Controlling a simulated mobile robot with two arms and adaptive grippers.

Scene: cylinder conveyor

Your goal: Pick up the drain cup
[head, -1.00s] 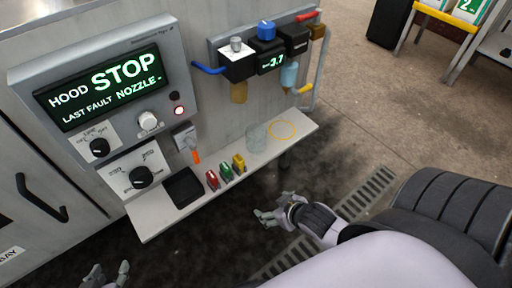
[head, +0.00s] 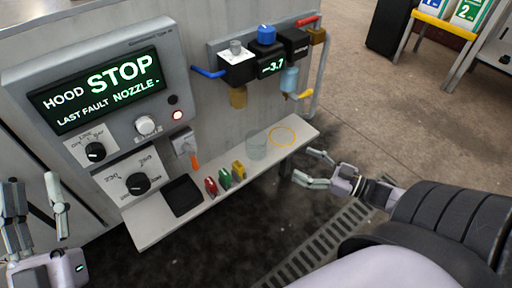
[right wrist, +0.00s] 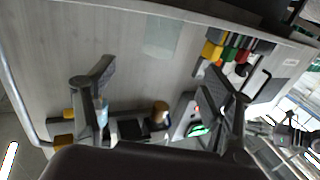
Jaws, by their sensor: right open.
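My right gripper (head: 313,168) is open and empty, in front of the shelf's right part and apart from the cup. Its two spread fingers also show in the right wrist view (right wrist: 160,76). My left gripper (head: 36,190) is open and empty at the far left, away from the cup.
Red, green and yellow items (head: 224,178) and a black pad (head: 183,195) sit on the shelf left of the cup. A regulator unit (head: 267,60) with a hanging bluish bowl (head: 290,80) is above. A control panel (head: 98,95) is at left. The floor in front is clear.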

